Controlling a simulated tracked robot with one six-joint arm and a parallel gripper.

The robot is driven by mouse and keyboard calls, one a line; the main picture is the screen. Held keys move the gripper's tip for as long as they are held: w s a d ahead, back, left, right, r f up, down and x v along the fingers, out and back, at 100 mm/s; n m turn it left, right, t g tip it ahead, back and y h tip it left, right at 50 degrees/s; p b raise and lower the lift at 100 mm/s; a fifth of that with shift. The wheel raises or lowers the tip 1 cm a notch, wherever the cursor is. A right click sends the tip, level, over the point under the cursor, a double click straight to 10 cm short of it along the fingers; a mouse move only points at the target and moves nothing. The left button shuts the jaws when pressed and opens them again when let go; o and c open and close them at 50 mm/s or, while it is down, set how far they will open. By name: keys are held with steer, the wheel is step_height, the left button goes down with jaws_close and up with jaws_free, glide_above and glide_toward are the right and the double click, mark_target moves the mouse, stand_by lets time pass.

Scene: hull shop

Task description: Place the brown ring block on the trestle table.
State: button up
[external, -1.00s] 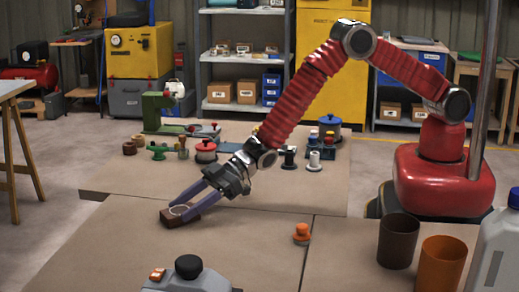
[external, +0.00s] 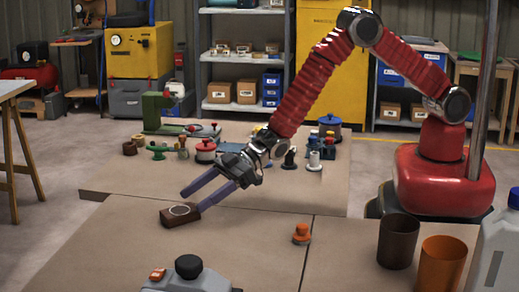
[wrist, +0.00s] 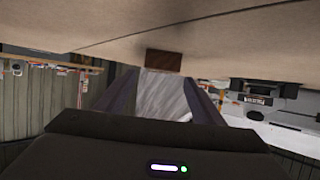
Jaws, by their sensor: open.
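The brown ring block (external: 180,221), a dark brown block with a pale ring on top, lies on the near brown work surface. My gripper (external: 192,201) is open, its two purple fingers spread and slanting down left. The far fingertip is above and behind the block; the near fingertip overlaps its right end in the picture, and I cannot tell whether it touches. In the wrist view the block (wrist: 163,61) shows just beyond the fingertips, between them. The trestle table (external: 12,88), with a pale top and wooden legs, stands at the left edge, partly cut off.
An orange knob (external: 302,234) sits right of the block. A grey device with a black knob (external: 188,267) is in front. A brown cup (external: 398,241), an orange cup (external: 440,265) and a jug (external: 497,245) stand at right. Several small parts crowd the rear surface.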

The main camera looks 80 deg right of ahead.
steer(key=v, duration=0.7)
steer(key=shift+s+d, duration=0.25)
stand_by(0.6)
steer(key=shift+w+d+r, duration=0.1)
steer(key=shift+d+r, duration=0.1)
steer(key=shift+r, duration=0.05)
steer(key=s+d+r+m+h, duration=0.2)
steer(key=s+d+r+h, duration=0.15)
steer(key=d+r, duration=0.65)
steer(key=s+d+r+m+h, duration=0.3)
steer(key=d+r, duration=0.4)
steer(key=d, duration=0.6)
steer(key=s+d+r+m+g+h, duration=0.1)
steer(key=s+d+r, duration=0.1)
steer(key=s+d, duration=0.3)
steer(key=s+d+r+m+h, duration=0.1)
steer(key=s+d+r+h, duration=0.15)
steer(key=s, duration=0.35)
steer(key=s+d+m+g, duration=0.2)
steer(key=s+d, duration=0.2)
steer(key=s, duration=1.4)
steer(key=shift+d+g+y, duration=0.2)
steer(key=shift+g+y, duration=0.1)
steer(key=shift+g, duration=0.1)
steer(key=shift+o, duration=0.5)
steer(key=shift+s, duration=0.15)
